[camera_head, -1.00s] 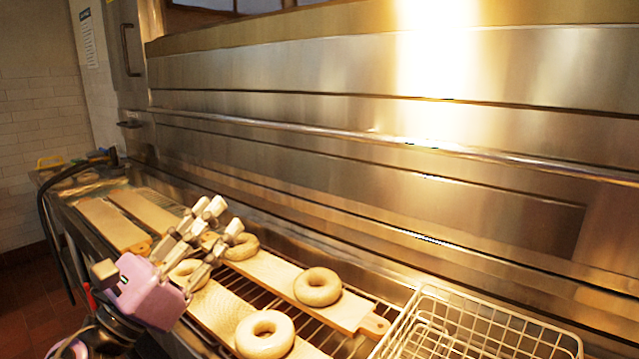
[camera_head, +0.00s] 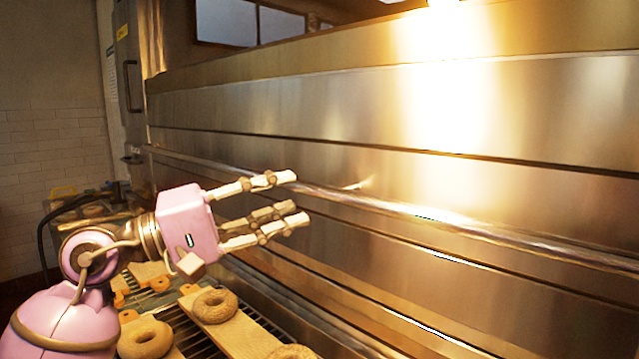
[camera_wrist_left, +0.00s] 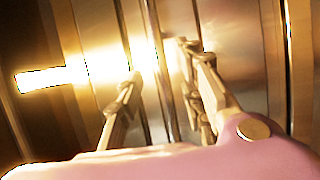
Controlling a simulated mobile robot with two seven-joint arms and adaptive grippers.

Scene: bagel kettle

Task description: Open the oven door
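The oven front is a wide stainless steel wall of long panels, and the oven door (camera_head: 400,270) is shut. A long horizontal bar handle (camera_head: 470,230) runs across it; in the left wrist view the bar (camera_wrist_left: 165,90) runs lengthwise between my fingers. My left gripper (camera_head: 300,198) is open and empty, raised in front of the oven with its fingertips pointing at the bar near its left part. Its spread fingers also show in the left wrist view (camera_wrist_left: 157,62). I cannot tell if they touch the bar. My right gripper is not in view.
Below my left gripper, bagels (camera_head: 214,306) lie on wooden boards (camera_head: 250,338) over a wire rack along the oven front. Another bagel (camera_head: 145,340) sits near my left arm. A side panel with a vertical handle (camera_head: 133,86) stands at the far left.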

